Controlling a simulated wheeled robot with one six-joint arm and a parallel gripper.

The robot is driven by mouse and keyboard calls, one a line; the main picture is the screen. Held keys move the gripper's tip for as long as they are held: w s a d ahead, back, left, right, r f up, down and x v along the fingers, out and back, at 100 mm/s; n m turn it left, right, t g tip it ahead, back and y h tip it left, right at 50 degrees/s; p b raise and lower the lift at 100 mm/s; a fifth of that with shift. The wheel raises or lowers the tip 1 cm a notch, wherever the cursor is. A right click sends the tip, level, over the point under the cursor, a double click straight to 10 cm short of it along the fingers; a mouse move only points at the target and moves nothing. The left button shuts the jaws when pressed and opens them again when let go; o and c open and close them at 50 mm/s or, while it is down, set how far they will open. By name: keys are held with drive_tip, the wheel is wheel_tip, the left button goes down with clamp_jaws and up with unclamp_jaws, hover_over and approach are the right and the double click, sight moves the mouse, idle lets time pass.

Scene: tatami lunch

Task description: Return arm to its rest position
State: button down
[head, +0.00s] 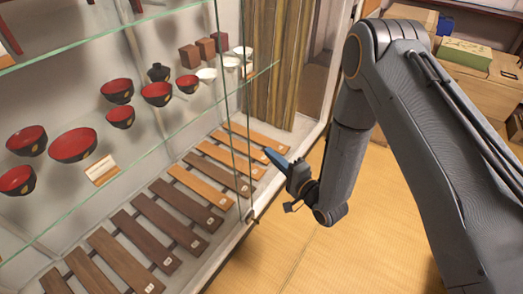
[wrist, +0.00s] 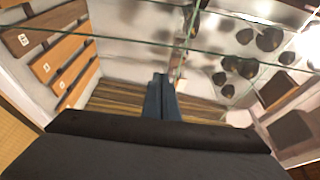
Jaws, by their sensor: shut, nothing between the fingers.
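My gripper (head: 275,157) is at the end of my arm, near the open front of a glass-shelved display cabinet (head: 259,213). Its fingers point left, toward the cabinet. In the wrist view the blue fingers of my gripper (wrist: 161,98) are together, with nothing held between them. My arm comes down from the upper right in the head view, bent at the elbow.
Wooden slats (head: 125,262) lie below. Cardboard boxes (head: 480,85) and a green box (head: 463,54) are at the upper right. The tatami floor (head: 375,215) is clear.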

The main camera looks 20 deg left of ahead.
drive_tip(key=v, duration=0.4)
drive_tip(key=shift+d, duration=0.45)
drive_tip(key=shift+r, duration=0.1)
